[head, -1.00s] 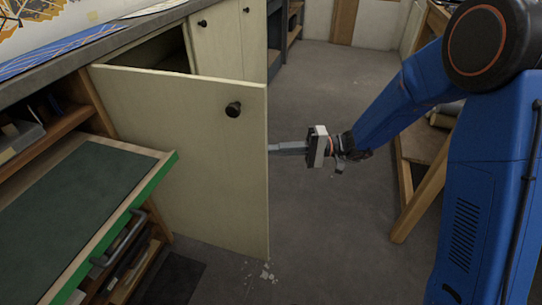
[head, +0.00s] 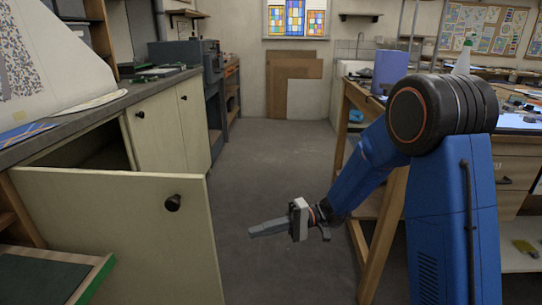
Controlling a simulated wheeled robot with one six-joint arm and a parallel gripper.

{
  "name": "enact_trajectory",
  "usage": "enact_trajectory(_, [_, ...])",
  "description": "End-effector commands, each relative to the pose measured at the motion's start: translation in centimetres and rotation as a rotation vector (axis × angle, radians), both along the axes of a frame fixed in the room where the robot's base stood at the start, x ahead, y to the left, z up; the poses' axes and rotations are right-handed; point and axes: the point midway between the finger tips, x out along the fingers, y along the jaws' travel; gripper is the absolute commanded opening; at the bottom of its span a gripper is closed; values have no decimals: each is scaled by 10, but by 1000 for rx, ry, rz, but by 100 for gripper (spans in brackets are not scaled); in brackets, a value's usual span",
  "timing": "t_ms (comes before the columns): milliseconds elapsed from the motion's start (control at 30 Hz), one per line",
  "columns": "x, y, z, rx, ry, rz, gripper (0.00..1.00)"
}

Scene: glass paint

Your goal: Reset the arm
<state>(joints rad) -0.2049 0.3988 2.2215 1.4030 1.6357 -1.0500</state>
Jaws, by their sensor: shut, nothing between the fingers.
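My blue arm (head: 372,165) reaches down and to the left from its dark shoulder joint on the right side of the head view. My gripper (head: 254,231) is at its end, pointing left over the grey floor. Its fingers are together and hold nothing. The gripper is to the right of an open cream cabinet door (head: 115,245), with a gap of floor showing between the fingertips and the door's edge.
The open door with a black knob (head: 173,203) juts out at the left. A green-edged drawer (head: 97,281) is at the lower left. A wooden workbench (head: 377,240) stands behind my arm. The floor (head: 270,165) ahead is clear.

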Motion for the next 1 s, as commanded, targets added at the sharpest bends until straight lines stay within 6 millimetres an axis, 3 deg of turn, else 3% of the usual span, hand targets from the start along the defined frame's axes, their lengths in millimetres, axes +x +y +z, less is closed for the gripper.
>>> enact_trajectory(433, [-81,-62,30,-349,-88,80,0])
enact_trajectory(1000, [-160,-172,33,-861,-264,-35,0])
